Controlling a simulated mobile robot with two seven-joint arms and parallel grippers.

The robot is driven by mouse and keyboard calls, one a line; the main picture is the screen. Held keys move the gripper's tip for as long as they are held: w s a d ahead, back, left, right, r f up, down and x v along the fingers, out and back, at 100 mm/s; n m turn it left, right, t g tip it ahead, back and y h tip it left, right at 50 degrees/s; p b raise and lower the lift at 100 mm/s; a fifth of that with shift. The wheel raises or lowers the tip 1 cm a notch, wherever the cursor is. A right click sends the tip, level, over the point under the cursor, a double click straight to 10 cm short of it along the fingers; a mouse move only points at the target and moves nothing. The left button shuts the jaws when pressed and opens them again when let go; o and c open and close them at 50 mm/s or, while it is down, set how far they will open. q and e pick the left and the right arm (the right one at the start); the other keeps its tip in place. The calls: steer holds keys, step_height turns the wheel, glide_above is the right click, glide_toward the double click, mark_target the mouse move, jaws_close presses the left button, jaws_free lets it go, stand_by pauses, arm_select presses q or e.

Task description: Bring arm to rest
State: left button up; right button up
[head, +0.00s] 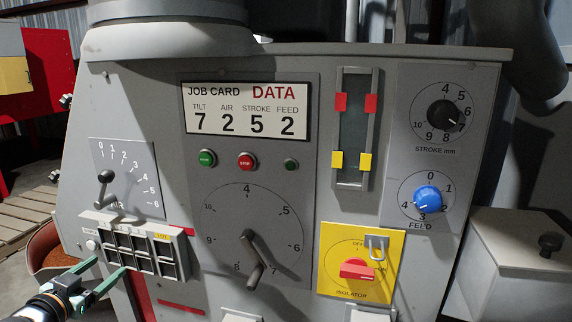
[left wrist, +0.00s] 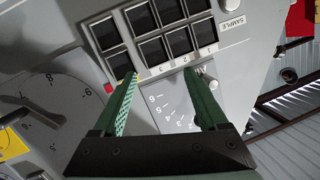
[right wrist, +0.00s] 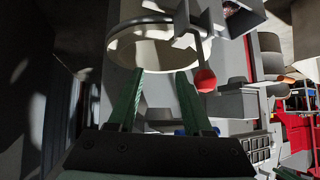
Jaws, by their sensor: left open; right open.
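My left gripper (head: 112,264) is open and empty at the lower left of the head view, in front of the block of dark square windows (head: 140,250) on the grey machine panel (head: 330,62). In the left wrist view its fingers (left wrist: 160,76) are spread, with their tips near the lower edge of that block; contact cannot be told. My right gripper shows only in the right wrist view (right wrist: 160,74). It is open, with nothing between its fingers. A pale round rim (right wrist: 150,50) and a red ball-ended lever (right wrist: 205,80) lie beyond its tips.
A grey lidded box (head: 515,260) stands at right.

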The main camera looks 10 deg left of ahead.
arm_select(q)
steer(key=s+d+f+g+h+p, duration=0.1)
steer(key=s+d+f, duration=0.25)
steer(key=f, duration=0.25)
steer(key=s+d+f+g+p, duration=0.1)
steer(key=s+d+f+g, duration=0.15)
steer(key=d+f, duration=0.3)
steer(key=s+d+f+g+h+p, duration=0.1)
steer(key=s+d+f, duration=0.3)
steer(key=f, duration=0.3)
steer(key=s+d+f+g+h+p, duration=0.1)
steer(key=s+d+f, duration=0.2)
steer(key=s+d, duration=0.3)
steer(key=s+d+f+g+p, duration=0.1)
steer(key=s+d+f+p, duration=0.1)
steer(key=s+d, duration=0.4)
steer(key=d+f, duration=0.1)
steer(key=d, duration=0.4)
steer(key=shift+s+d+f+h, duration=0.2)
steer(key=shift+s+f+h, duration=0.05)
steer(key=shift+h, duration=0.15)
arm_select(e)
steer(key=r, duration=0.1)
steer(key=s+d+r, duration=0.1)
steer(key=r, duration=0.1)
steer(key=d+r, duration=0.1)
steer(key=r, duration=0.1)
steer(key=shift+s+r, duration=0.15)
steer(key=shift+r, duration=0.05)
steer(key=shift+a, duration=0.1)
